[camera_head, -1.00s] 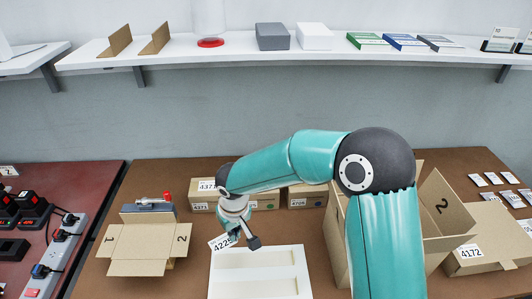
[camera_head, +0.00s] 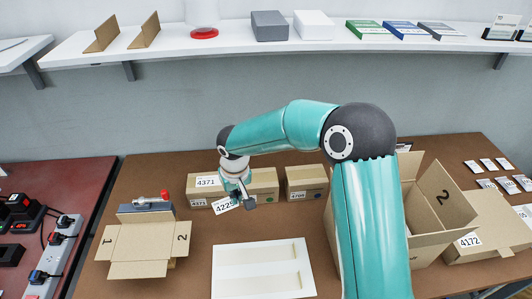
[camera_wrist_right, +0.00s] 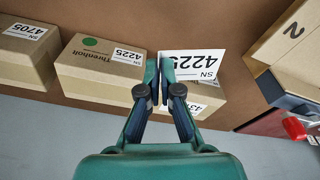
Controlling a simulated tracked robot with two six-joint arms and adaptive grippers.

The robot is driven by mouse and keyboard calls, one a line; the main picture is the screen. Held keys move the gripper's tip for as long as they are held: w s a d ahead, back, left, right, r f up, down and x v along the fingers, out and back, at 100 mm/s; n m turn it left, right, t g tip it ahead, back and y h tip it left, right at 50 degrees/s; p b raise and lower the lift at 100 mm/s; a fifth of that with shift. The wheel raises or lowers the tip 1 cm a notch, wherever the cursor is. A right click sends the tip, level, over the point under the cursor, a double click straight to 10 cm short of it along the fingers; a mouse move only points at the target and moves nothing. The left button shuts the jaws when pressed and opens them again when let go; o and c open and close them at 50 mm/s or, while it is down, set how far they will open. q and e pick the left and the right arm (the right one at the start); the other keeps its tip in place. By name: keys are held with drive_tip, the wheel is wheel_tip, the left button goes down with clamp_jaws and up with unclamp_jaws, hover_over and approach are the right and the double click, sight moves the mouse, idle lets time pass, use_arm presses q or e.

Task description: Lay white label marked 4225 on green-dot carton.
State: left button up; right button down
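My right gripper (camera_head: 242,203) is shut on the white label marked 4225 (camera_head: 224,205), held above the table just in front of the cartons. In the right wrist view the label (camera_wrist_right: 193,66) sticks out flat from between the fingertips (camera_wrist_right: 160,72). The green-dot carton (camera_head: 263,183) stands at the back of the table, partly behind the gripper; the wrist view shows its green dot, Threnholt print and printed SN 4225 (camera_wrist_right: 100,62). The label is beside it, over the neighbouring carton's side. My left gripper is not in view.
A carton marked 4371 (camera_head: 198,187) adjoins on the left with a label on it; another carton (camera_head: 307,183) stands right. A white board (camera_head: 262,250) lies in front. Open boxes (camera_head: 142,240) (camera_head: 425,215) flank the area. A shelf (camera_head: 355,43) runs above.

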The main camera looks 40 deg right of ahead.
sight(267, 177)
drive_tip(key=w+d+r+m, duration=0.1)
drive_tip(key=d, duration=0.3)
drive_tip(key=w+d+r+m+p, duration=0.1)
drive_tip(key=d+r, duration=0.1)
drive_tip(key=d, duration=0.3)
drive_tip(key=w+d+r+m+p, duration=0.1)
drive_tip(key=d, duration=0.3)
drive_tip(key=shift+w+d+r+m, duration=0.2)
drive_tip(key=shift+w+r+m, duration=0.05)
drive_tip(key=shift+w+m, duration=0.15)
drive_tip(key=shift+d, duration=0.25)
drive_tip(key=shift+f+b, duration=1.9)
drive_tip(key=shift+f, duration=1.3)
drive_tip(key=shift+f, duration=0.2)
drive_tip(key=c, duration=1.2)
unclamp_jaws()
drive_tip(key=shift+c, duration=0.2)
